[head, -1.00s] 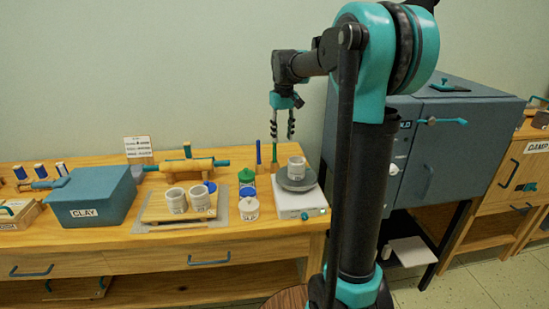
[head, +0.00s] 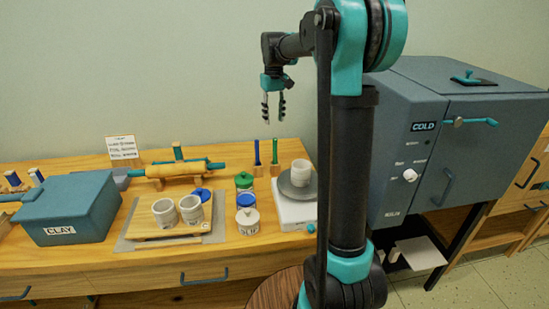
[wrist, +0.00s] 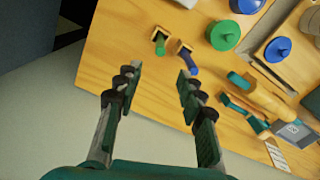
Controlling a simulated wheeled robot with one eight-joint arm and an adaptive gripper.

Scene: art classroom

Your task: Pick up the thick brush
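Two upright brushes stand at the back of the table in small wooden holders, a blue one (head: 257,152) and a green one (head: 275,151). I cannot tell which is the thick brush. In the wrist view the green brush (wrist: 160,45) and the blue brush (wrist: 189,62) show from above, ahead of the fingers. My gripper (head: 274,110) is above the brushes in the head view, fingers pointing down. In the wrist view my gripper (wrist: 155,85) is open and empty, with a wide gap between its fingers, apart from both brushes.
Lidded jars (head: 247,219) stand in front of the brushes. A grey scale (head: 294,211) with a cup is to their right. A rolling pin (head: 178,170), cups on a board and a clay box (head: 70,210) lie left. A large grey cabinet (head: 410,150) stands right.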

